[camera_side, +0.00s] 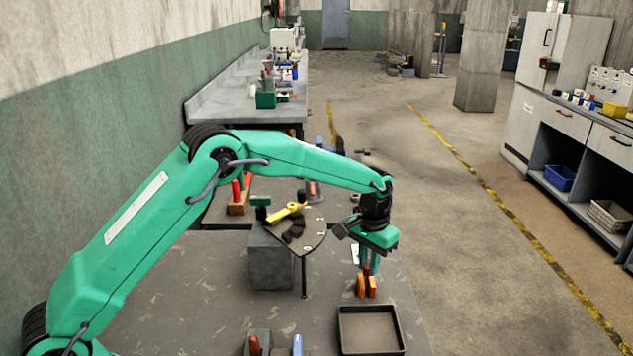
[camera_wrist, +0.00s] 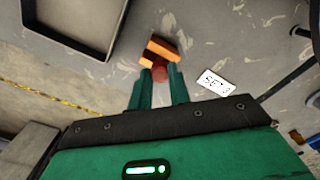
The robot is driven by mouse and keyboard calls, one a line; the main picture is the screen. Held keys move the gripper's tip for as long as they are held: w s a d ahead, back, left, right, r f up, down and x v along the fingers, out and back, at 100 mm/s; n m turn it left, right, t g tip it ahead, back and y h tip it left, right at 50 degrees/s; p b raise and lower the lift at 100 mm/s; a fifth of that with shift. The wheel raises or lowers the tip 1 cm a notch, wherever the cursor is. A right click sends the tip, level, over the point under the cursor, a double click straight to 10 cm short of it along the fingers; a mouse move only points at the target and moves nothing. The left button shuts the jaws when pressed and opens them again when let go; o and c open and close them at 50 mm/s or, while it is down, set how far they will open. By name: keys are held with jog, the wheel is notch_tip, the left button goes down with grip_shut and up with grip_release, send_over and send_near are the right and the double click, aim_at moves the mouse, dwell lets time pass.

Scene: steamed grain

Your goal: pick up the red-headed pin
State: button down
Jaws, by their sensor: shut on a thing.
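My gripper (camera_side: 368,266) points down over the right part of the table, with its green fingers around the red-headed pin (camera_side: 366,270). In the wrist view the red head (camera_wrist: 160,72) shows between the fingertips of my gripper (camera_wrist: 160,78), which is shut on it. An orange two-part block (camera_side: 372,288) stands right below the fingers; it also shows just beyond the red head in the wrist view (camera_wrist: 163,48). The pin's lower part is hidden, so I cannot tell whether it still sits in the block.
A dark open tray (camera_side: 343,333) lies in front of the block, apparently empty. A grey block (camera_side: 270,268) and a dark plate on a leg (camera_side: 313,238) with a yellow-handled tool (camera_side: 286,212) stand to the left. A white card (camera_wrist: 215,80) lies near the fingers.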

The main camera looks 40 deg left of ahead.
jog(key=r, duration=0.2)
jog(key=shift+s+d+r, duration=0.2)
jog(key=shift+d+r, duration=0.05)
jog(key=shift+r, duration=0.05)
jog(key=s+d+r, duration=0.6)
jog(key=s+d, duration=0.1)
jog(key=d, duration=0.1)
jog(key=shift+s+r, duration=0.2)
jog(key=shift+s, duration=0.1)
